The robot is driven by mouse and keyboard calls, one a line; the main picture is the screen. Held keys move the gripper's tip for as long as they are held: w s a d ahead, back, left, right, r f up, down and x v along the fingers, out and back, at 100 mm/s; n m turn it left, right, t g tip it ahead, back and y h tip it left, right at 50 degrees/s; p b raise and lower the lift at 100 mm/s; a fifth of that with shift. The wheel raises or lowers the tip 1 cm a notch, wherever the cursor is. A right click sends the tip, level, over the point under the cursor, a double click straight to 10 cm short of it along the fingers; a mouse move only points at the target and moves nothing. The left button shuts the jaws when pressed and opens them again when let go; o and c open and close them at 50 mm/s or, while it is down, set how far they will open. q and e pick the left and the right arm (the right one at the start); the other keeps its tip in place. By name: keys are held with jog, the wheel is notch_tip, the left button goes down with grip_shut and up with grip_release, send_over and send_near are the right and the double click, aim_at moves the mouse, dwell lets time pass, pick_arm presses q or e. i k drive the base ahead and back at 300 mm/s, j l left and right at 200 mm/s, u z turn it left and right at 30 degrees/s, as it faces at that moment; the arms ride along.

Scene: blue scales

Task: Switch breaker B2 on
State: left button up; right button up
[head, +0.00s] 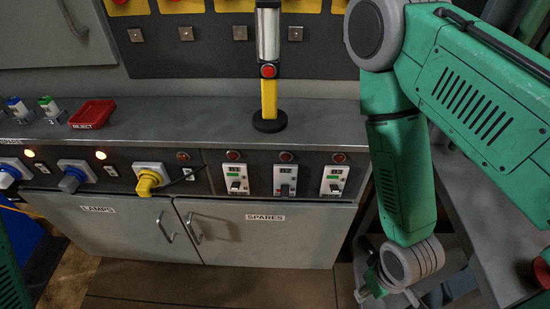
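Three white breakers sit side by side on the dark front panel: a left one (237,180), a middle one (285,181) and a right one (334,180). Each has a small grey lever and a round red lamp above it. Their labels are too small to read, so I cannot tell for sure which is B2. The lever positions are also hard to make out. My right gripper (374,287) is low at the right, below and apart from the breakers, partly hidden by its wrist. My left gripper is out of view; only a bit of my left arm shows at the left edge.
A yellow post with a red button (268,71) stands on the grey ledge (200,125) above the breakers. A red REJECT tray (92,114) lies left. Blue, grey and yellow plugs, the yellow one (148,182) nearest, stick out left of the breakers. Cabinet doors (260,235) are below.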

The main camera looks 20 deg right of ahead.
aim_at(284, 188)
jog(key=j+z, duration=0.35)
jog(key=j, duration=0.15)
jog(key=k+j+z, duration=0.1)
jog(key=j+z, duration=0.3)
jog(key=j, duration=0.1)
